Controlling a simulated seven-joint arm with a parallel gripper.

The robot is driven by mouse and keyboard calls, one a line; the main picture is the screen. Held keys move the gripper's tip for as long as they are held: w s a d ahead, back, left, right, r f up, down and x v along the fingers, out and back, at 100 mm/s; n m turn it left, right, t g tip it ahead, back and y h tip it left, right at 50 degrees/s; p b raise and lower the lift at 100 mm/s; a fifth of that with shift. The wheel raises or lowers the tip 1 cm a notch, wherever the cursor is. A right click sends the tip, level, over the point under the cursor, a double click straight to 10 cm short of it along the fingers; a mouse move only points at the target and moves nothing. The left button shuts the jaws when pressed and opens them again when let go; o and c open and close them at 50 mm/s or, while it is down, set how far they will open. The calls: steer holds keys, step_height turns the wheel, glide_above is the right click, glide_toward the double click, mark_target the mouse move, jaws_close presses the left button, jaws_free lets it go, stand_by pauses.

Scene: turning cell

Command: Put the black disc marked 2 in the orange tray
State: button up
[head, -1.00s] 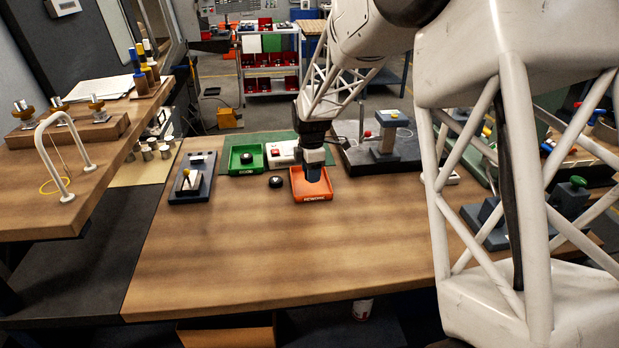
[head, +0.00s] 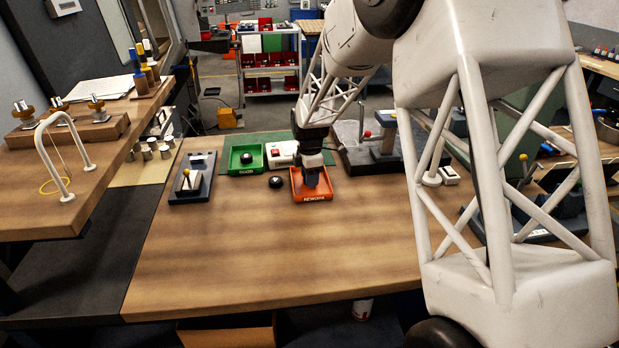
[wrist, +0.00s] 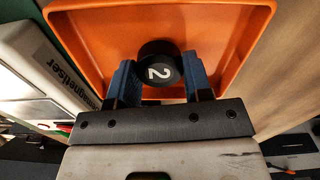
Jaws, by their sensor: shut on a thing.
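The black disc marked 2 (wrist: 158,66) is between the blue fingers of my gripper (wrist: 160,80) in the wrist view, its white number facing the camera. My gripper is shut on it, over the orange tray (wrist: 88,45). In the head view my gripper (head: 312,182) reaches down into the orange tray (head: 311,198), and the disc is hidden there. I cannot tell whether the disc touches the tray floor.
Another black disc (head: 275,182) lies on the table left of the orange tray. A green tray (head: 234,169) holds a dark disc. A white demagnetiser box (wrist: 35,65) stands beside the orange tray. The front of the table is clear.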

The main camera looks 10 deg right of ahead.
steer(key=shift+f, duration=0.25)
steer(key=shift+f, duration=0.15)
steer(key=o, duration=1)
steer(key=shift+o, duration=0.2)
step_height(320, 180, up, 12)
stand_by(0.5)
steer(key=shift+s+r, duration=0.1)
steer(key=shift+r, duration=0.1)
